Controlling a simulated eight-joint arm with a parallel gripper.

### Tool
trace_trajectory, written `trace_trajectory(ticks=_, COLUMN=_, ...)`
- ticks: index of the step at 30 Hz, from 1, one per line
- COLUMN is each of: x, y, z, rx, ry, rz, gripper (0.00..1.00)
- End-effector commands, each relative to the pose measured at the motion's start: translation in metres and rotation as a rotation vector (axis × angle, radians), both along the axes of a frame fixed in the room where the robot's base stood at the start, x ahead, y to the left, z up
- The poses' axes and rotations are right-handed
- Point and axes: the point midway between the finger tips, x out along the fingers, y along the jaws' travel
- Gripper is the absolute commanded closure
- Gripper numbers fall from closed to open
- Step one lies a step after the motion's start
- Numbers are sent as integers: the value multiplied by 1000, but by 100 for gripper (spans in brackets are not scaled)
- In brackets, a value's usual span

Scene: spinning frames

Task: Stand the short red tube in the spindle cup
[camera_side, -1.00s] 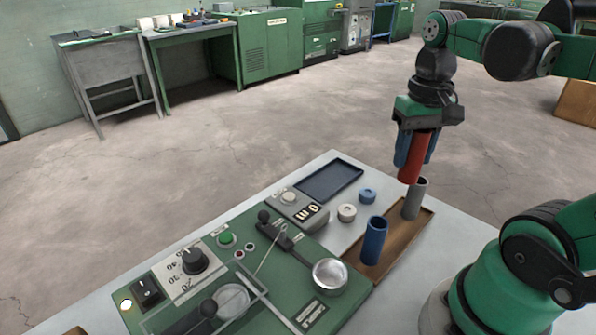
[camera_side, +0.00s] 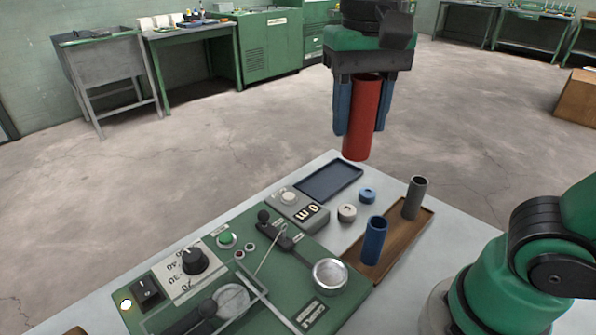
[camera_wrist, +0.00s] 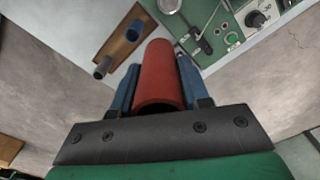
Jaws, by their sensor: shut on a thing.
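The short red tube (camera_side: 362,118) is upright between the blue fingers of my gripper (camera_side: 360,110), high above the bench in the side view. My gripper is shut on it, and the tube's lower end sticks out below the fingertips. The wrist view also shows the red tube (camera_wrist: 160,75) between the fingers. The spindle cup, which I take to be the round silver cup (camera_side: 330,275) on the green machine (camera_side: 290,310), is open at the top and looks empty. It shows partly at the top edge of the wrist view (camera_wrist: 168,6).
A brown wooden tray (camera_side: 392,250) holds a standing blue tube (camera_side: 374,241) and a standing grey tube (camera_side: 414,198). A white ring (camera_side: 347,213), a blue ring (camera_side: 367,195) and a dark blue tray (camera_side: 328,180) lie nearby. A lever (camera_side: 281,237) and a thin rod stand near the cup.

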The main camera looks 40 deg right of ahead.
Motion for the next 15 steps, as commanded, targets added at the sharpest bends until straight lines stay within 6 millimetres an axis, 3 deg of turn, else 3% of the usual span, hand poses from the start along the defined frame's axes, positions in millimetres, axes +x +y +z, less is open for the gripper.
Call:
trace_trajectory(ticks=3, x=-5, y=23, z=4, rx=0, ry=0, rz=8, gripper=100)
trace_trajectory(ticks=8, x=-9, y=36, z=4, rx=0, ry=0, rz=1, gripper=100)
trace_trajectory(ticks=11, x=-10, y=38, z=-9, rx=0, ry=0, rz=-2, gripper=100)
trace_trajectory(ticks=15, x=-10, y=38, z=-42, rx=0, ry=0, rz=-3, gripper=100)
